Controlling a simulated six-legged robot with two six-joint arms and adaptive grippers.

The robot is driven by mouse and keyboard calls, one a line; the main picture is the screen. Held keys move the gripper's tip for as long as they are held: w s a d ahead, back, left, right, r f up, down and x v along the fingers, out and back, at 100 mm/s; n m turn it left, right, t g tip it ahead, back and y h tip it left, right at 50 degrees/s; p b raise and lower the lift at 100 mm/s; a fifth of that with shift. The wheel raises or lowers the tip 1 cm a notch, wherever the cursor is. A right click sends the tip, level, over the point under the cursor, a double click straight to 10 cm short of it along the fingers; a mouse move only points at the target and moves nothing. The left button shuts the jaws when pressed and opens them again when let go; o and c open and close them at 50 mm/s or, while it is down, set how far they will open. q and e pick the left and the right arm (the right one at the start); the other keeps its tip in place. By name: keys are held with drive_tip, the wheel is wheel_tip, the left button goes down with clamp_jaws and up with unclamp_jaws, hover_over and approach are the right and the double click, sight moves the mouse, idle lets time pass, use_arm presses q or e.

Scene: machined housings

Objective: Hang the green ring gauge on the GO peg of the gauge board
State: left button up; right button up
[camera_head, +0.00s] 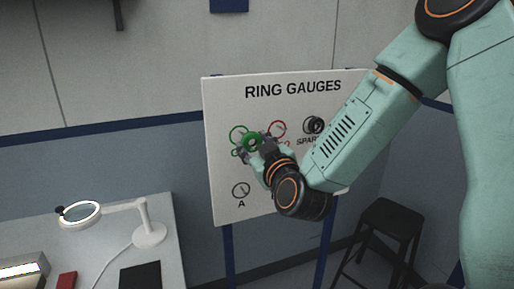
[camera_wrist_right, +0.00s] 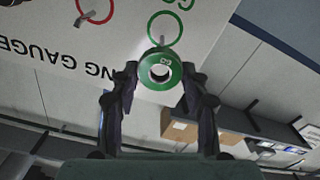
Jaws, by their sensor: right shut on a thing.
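The green ring gauge (camera_head: 252,142) is a thick green ring with a hole. My right gripper (camera_head: 263,147) holds it in front of the gauge board (camera_head: 217,180). In the right wrist view the ring (camera_wrist_right: 147,72) sits between the two fingertips of my right gripper (camera_wrist_right: 159,76), its hole facing the camera. On the board, a green circle outline (camera_head: 232,130) marks the GO place. The wrist view shows that outline (camera_wrist_right: 150,24) with a small peg (camera_wrist_right: 162,39) just beyond the ring. The ring looks apart from the peg; the exact gap is unclear. My left gripper is out of view.
A red outline (camera_head: 283,125) with a peg (camera_wrist_right: 84,18) is beside the green one. Dark rings hang at SPARE (camera_head: 313,124). A bench (camera_head: 180,255) with a magnifier lamp (camera_head: 150,234) stands at left, a black stool (camera_head: 393,217) at right.

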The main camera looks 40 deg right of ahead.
drive_tip(key=shift+b+x, duration=0.45)
drive_tip(key=shift+x, duration=1.9)
drive_tip(key=shift+w+d+f, duration=0.1)
drive_tip(key=shift+w+f, duration=0.05)
drive_tip(key=shift+w, duration=0.35)
drive_tip(key=shift+w+d+f, duration=0.1)
drive_tip(key=shift+w+f, duration=0.05)
drive_tip(key=shift+w, duration=0.3)
drive_tip(key=o, duration=1.3)
drive_tip(key=v, duration=0.7)
drive_tip(key=shift+s, duration=0.25)
